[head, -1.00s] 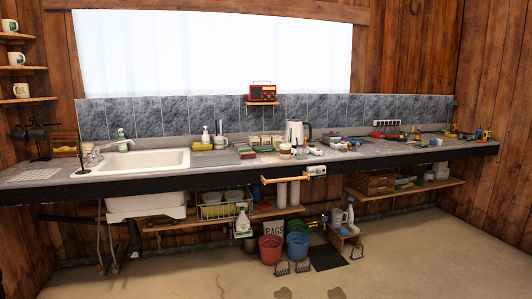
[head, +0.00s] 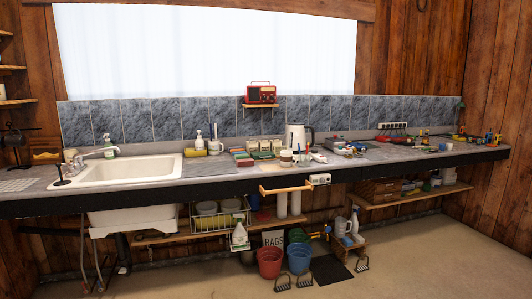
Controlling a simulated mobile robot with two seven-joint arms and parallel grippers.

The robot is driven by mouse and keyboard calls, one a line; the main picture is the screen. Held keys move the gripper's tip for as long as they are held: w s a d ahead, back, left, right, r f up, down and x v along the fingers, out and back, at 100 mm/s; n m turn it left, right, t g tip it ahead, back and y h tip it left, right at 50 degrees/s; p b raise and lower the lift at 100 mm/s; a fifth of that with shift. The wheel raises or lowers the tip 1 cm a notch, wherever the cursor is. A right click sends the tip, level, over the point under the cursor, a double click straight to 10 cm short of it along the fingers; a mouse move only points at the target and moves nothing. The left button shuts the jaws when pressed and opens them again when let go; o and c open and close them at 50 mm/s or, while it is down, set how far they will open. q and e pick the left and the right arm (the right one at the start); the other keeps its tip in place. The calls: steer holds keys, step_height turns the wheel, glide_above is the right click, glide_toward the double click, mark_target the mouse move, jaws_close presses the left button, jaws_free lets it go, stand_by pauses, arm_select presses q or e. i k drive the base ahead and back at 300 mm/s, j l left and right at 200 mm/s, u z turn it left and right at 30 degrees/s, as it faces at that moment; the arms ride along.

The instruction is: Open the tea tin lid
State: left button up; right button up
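I cannot make out which item is the tea tin at this size. A row of small light canisters (head: 264,147) stands at the back of the long counter, left of a white kettle (head: 297,137). A small lidded jar or cup (head: 286,157) stands in front of the kettle. Neither of my grippers is in view.
The counter (head: 205,184) runs along the wall with a white sink (head: 130,170) at left. Small clutter lies on its right part. A wooden rail (head: 286,189) juts from its front edge. A red bucket (head: 270,262) and a blue bucket (head: 299,259) stand below; the floor in front is open.

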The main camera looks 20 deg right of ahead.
mark_target(267, 155)
steer(key=i+l, duration=0.2)
steer(key=i, duration=0.4)
steer(key=i+l, duration=0.2)
steer(key=i, duration=0.35)
steer(key=i+l, duration=0.2)
steer(key=i, duration=0.4)
steer(key=i+l, duration=0.15)
steer(key=i, duration=0.45)
